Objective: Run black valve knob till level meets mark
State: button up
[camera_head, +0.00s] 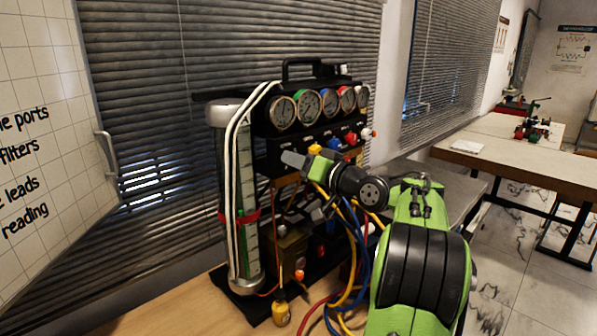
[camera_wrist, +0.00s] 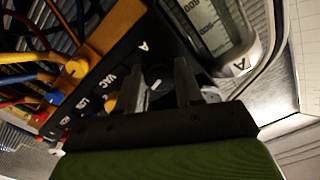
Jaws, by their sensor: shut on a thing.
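My gripper (camera_head: 294,160) is at the left end of the row of valve knobs, and its fingers (camera_wrist: 159,76) are closed around the black valve knob (camera_wrist: 155,86), which shows as a dark shape with a pale mark. In the head view the knob is hidden behind my gripper. The clear level column (camera_head: 243,185) stands upright at the left of the rig, with a red mark band (camera_head: 246,216) around it. Something green shows inside the column close to the band; I cannot tell exactly where the level stands. The column's printed scale shows in the wrist view (camera_wrist: 212,22).
Yellow (camera_head: 315,150), blue (camera_head: 333,143) and red (camera_head: 350,138) knobs sit close to the right of my gripper. Several dial gauges (camera_head: 308,104) are above them. Coloured hoses (camera_head: 352,265) loop below, close to my arm. A bench (camera_head: 525,150) stands at the right.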

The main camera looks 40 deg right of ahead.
jog(key=shift+n+b, duration=0.45)
jog(key=shift+n, duration=0.65)
jog(key=o, duration=1)
jog(key=shift+o, duration=0.2)
jog(key=s, duration=1.6)
jog(key=shift+d, duration=0.25)
jog(key=shift+w, duration=0.1)
